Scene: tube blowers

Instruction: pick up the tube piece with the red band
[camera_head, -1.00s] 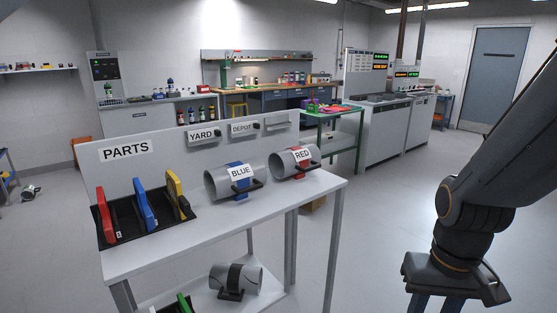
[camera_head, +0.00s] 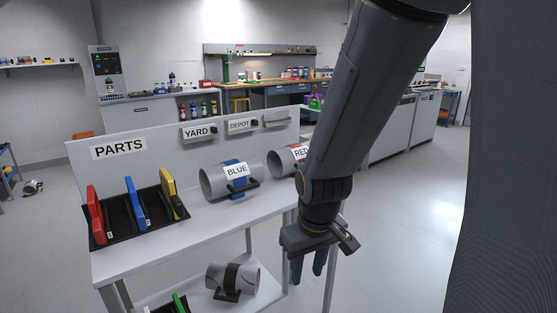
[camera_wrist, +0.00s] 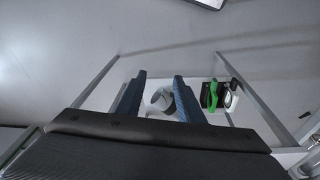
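The tube piece with the red band (camera_head: 283,160) lies on the right part of the parts table's top (camera_head: 213,219). It is a grey cylinder with a white RED label. My arm hides its right side in the head view. My gripper (camera_head: 308,272) points down in front of the table's right end, nearer to me than the red-banded tube. In the wrist view its two blue fingers (camera_wrist: 158,98) are spread apart with nothing held between them. The red-banded tube cannot be made out in the wrist view.
A blue-banded tube (camera_head: 214,184) lies left of the red one. A rack (camera_head: 150,224) of coloured plates stands at the table's left. A black-banded tube (camera_head: 246,280) rests on the lower shelf, seen past the fingers in the wrist view (camera_wrist: 157,103). Open floor lies to the right.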

